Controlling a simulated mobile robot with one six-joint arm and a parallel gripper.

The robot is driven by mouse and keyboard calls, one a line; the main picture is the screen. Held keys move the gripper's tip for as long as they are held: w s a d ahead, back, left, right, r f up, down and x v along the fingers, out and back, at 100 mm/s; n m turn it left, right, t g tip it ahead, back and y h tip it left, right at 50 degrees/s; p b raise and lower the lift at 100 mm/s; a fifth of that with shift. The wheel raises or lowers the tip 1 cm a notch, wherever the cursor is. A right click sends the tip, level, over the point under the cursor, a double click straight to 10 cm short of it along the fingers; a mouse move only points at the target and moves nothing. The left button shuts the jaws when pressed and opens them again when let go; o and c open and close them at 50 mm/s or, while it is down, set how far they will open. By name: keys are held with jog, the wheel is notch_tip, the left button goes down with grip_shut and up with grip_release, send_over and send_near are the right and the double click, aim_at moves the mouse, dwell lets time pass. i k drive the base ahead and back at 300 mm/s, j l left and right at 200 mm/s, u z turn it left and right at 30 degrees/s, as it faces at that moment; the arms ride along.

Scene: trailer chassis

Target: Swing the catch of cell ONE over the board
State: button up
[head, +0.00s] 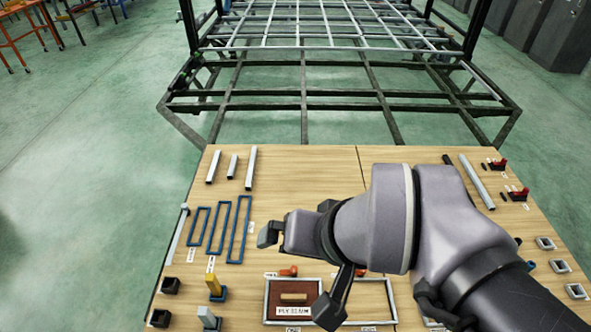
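Two framed cells lie at the near edge of the wooden bench top. The left cell (266,300) holds a dark red-brown board (279,286) with a light wooden bar and a printed label on it. The small label below it is hard to read, so I cannot confirm it says ONE. An orange catch (289,271) sits at this cell's far edge; I cannot tell whether it overlaps the board. My gripper (299,273) is above this area with its dark fingers spread apart, nothing seen between them. It hides part of the cells' far side.
The right cell (392,300) looks empty, with another orange catch (360,272) partly hidden. Red clamps (518,194) lie right. The trailer chassis (330,95) is beyond the bench.

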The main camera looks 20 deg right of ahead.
aim_at(294, 270)
jog(key=i+u, duration=0.2)
jog(key=u, duration=0.15)
jog(key=i+l+u, duration=0.15)
jog(key=u, duration=0.2)
jog(key=i+l+u, duration=0.15)
jog(key=u, duration=0.2)
